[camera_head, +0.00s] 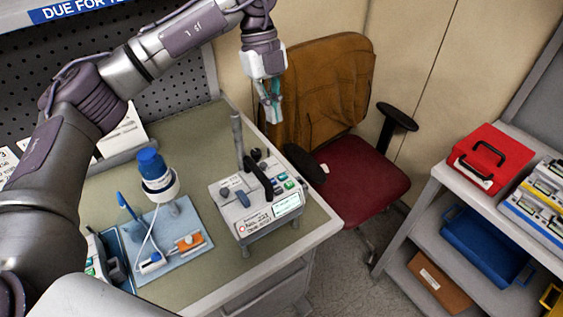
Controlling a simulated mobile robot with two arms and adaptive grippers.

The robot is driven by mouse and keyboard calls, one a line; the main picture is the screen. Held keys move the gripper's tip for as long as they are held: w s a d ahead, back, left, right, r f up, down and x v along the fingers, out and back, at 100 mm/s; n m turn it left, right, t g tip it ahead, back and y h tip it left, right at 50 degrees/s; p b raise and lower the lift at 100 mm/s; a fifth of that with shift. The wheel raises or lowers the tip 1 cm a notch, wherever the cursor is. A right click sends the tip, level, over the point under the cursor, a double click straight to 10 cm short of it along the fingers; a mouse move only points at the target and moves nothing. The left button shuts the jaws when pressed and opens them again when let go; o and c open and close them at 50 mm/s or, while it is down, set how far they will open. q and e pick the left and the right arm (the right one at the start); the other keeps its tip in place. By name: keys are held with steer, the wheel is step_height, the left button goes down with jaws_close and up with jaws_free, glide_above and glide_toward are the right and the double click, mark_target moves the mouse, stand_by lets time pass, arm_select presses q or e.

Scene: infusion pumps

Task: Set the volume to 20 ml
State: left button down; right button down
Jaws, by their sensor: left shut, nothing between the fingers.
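A grey boxy device, which looks like an infusion pump (242,222), stands on the green bench top near its right corner. It has a small lit display (287,205), several coloured buttons and a black lever on top. The display text is too small to read. My left gripper (271,108) is shut and empty. It points down in front of the brown chair back, above and behind the pump in the picture, apart from it. My right gripper is out of view.
A blue-capped bottle (152,167) stands near a light blue tray (190,262) with tubing. Part of another device (97,262) shows at lower left. A chair (362,172) stands beside the bench (205,135). At right, a shelf holds a red case (491,157) and a blue bin (484,245).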

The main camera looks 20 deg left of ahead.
mark_target(283, 176)
arm_select(q)
steer(key=shift+f, duration=0.1)
steer(key=p+x, duration=0.1)
steer(key=x, duration=0.3)
steer(key=p+x, duration=0.2)
steer(key=x, duration=0.2)
steer(key=p+x, duration=0.2)
steer(key=x, duration=0.3)
steer(key=shift+w+a+f, duration=0.15)
steer(key=shift+w+a, duration=0.05)
steer(key=shift+a, duration=0.1)
steer(key=shift+f, duration=0.3)
